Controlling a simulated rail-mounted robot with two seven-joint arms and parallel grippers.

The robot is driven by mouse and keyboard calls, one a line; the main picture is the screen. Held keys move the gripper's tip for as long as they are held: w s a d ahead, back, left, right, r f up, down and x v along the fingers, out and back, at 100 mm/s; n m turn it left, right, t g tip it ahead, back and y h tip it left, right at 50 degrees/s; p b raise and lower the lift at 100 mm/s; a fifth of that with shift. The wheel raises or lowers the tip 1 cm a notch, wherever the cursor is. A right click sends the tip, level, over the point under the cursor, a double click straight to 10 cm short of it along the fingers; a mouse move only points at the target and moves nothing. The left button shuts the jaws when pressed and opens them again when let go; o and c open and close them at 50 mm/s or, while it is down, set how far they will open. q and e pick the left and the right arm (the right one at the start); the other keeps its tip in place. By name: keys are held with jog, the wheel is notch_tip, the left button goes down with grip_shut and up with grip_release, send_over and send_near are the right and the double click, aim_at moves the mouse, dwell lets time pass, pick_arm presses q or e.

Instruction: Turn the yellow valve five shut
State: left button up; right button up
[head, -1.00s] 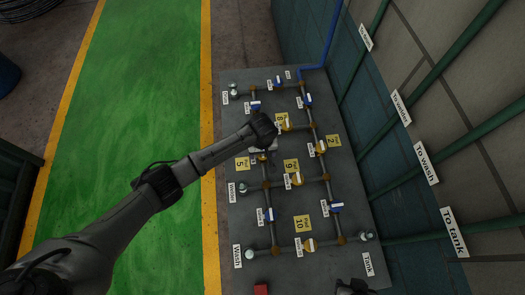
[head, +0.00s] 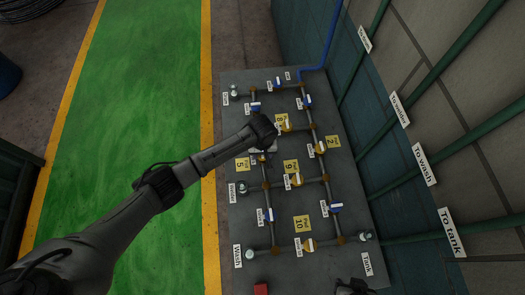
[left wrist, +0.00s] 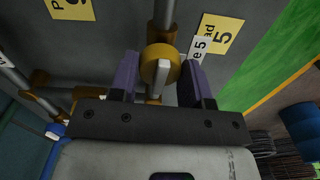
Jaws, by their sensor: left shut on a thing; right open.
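Valve five is a round yellow knob with a pale bar handle, on a pipe of the grey board; it shows in the left wrist view (left wrist: 160,66). In the head view it (head: 262,158) is mostly hidden below my left wrist. My left gripper (left wrist: 160,82) has its purple fingers on both sides of the knob and is shut on it. It also shows in the head view (head: 264,148). The yellow tag 5 (head: 242,163) lies beside the valve. My right gripper (head: 355,288) is a dark shape at the bottom edge, partly cut off.
Pipes with other yellow valves, such as valve nine (head: 296,180) and valve ten (head: 308,245), and blue valves (head: 336,208) surround it on the board (head: 285,222). A red block (head: 261,289) is at the bottom edge. A wall with green pipes stands right. The green floor (head: 140,70) is clear.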

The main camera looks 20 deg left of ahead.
pick_arm(q)
jog(key=m+p, duration=0.3)
jog(key=shift+r, duration=0.2)
jog(key=m+p, duration=0.2)
jog(key=m, duration=0.2)
jog(key=shift+f+m, duration=0.1)
jog(key=shift+m, duration=0.3)
jog(key=m+p, duration=0.1)
jog(key=m, duration=0.1)
jog(key=shift+m, duration=0.4)
jog(key=m, duration=0.2)
jog(key=shift+f+m, duration=0.1)
jog(key=shift+m, duration=0.2)
jog(key=shift+m+p, duration=0.4)
jog(key=shift+m, duration=1.5)
jog(key=o, duration=0.9)
